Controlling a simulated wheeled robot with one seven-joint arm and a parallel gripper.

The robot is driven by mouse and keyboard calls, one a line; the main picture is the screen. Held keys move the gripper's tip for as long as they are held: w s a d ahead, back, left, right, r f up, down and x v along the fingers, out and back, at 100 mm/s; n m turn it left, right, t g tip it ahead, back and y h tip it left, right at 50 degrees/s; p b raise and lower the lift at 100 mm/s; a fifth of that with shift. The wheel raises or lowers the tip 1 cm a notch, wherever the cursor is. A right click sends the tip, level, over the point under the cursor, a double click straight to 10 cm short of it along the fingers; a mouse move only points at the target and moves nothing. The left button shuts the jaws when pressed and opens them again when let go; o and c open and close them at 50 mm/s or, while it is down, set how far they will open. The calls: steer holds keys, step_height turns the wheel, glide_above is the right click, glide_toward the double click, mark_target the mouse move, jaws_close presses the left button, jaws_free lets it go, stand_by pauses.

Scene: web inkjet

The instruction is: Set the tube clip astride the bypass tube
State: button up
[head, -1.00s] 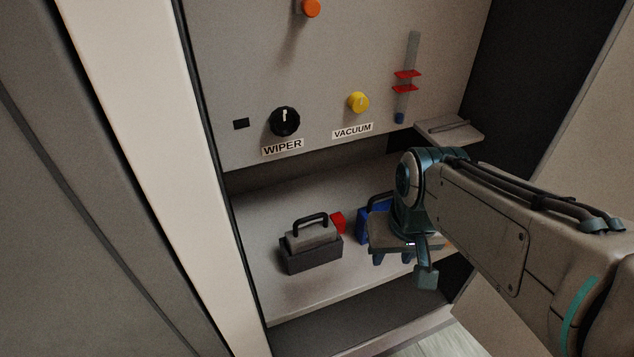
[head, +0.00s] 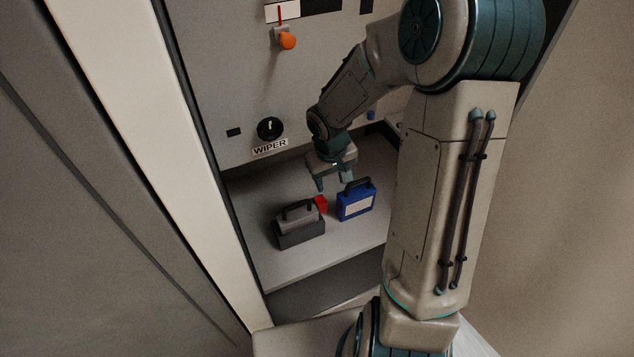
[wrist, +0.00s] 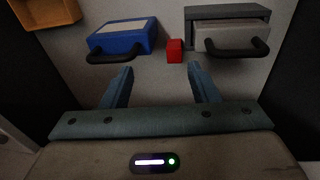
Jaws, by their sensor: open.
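A small red block (head: 321,203), the likeliest tube clip, sits on the shelf between a grey handled case and a blue handled case. In the wrist view the red block (wrist: 174,50) lies just beyond the fingertips, slightly right of centre. My gripper (head: 334,184) is open, pointing down above the shelf behind the block. In the wrist view, nothing is between the fingers of my gripper (wrist: 162,69). I cannot pick out the bypass tube for sure; my arm covers much of the panel's right side, where only the gauge's blue lower end (head: 372,115) shows.
The grey case (head: 298,214) sits in a dark base left of the block; the blue case (head: 356,200) stands to its right. An orange bin (wrist: 45,12) shows in the wrist view. The shelf's front is clear.

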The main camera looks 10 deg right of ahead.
steer(key=w+y+p, duration=0.1)
steer(key=w+p, duration=0.1)
glide_above(320, 200)
steer(key=s, duration=0.1)
step_height(320, 200, down, 9)
steer(key=shift+s+f, duration=0.1)
steer(key=shift+w+f, duration=0.2)
steer(key=shift+f, duration=0.75)
steer(key=shift+w+f, duration=0.2)
steer(key=shift+f, duration=0.75)
steer(key=shift+w+f, duration=0.2)
steer(key=shift+f, duration=0.75)
steer(key=shift+d, duration=0.1)
steer(key=c, duration=1.1)
steer(key=shift+r, duration=0.1)
steer(key=shift+c, duration=0.2)
